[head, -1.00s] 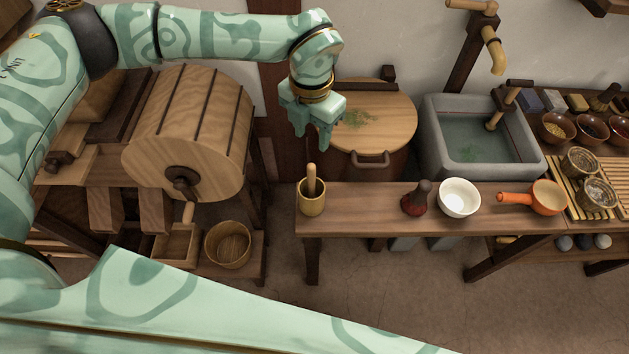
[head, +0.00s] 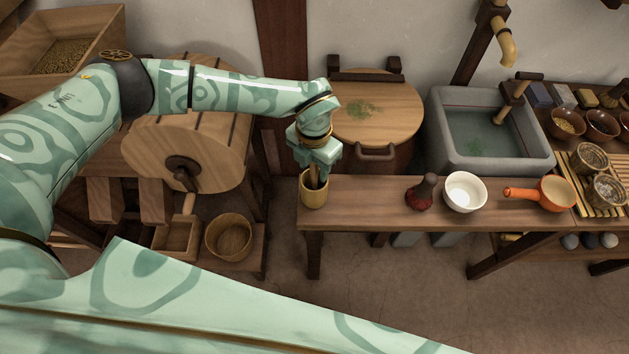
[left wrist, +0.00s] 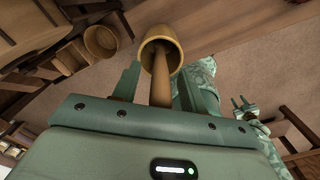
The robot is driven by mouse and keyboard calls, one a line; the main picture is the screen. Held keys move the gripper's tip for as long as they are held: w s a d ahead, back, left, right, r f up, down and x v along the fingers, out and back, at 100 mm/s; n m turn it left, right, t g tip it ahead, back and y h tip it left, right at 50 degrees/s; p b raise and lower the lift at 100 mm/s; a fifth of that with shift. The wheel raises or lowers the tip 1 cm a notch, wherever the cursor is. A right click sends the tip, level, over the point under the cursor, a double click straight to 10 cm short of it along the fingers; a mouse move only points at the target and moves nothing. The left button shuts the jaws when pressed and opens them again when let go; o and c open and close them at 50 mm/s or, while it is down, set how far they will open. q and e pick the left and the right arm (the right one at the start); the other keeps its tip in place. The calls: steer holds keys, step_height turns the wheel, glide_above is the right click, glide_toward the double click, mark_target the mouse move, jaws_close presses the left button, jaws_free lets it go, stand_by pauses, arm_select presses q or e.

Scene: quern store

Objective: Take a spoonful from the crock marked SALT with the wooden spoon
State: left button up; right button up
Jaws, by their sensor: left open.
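My left gripper (head: 315,177) is open, pointing down at the mouth of a yellow-brown wooden cup (head: 314,194) on the left end of the bench. A wooden handle (left wrist: 161,80) stands in the cup (left wrist: 160,38) and rises between my open fingers in the left wrist view. Its lower end is hidden in the cup, so I cannot tell whether it is the spoon. I can read no SALT mark on any vessel. My right gripper (left wrist: 241,104) shows small in the left wrist view, its fingers apart.
On the bench (head: 365,215) stand a dark red bottle (head: 421,193), a white bowl (head: 465,192) and an orange handled pan (head: 555,194). Behind are a lidded wooden tub (head: 378,118) and a stone sink (head: 440,150). A wooden drum (head: 200,155) stands left.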

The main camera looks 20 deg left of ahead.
arm_select(q)
steer(key=shift+r, duration=0.1)
jaws_close()
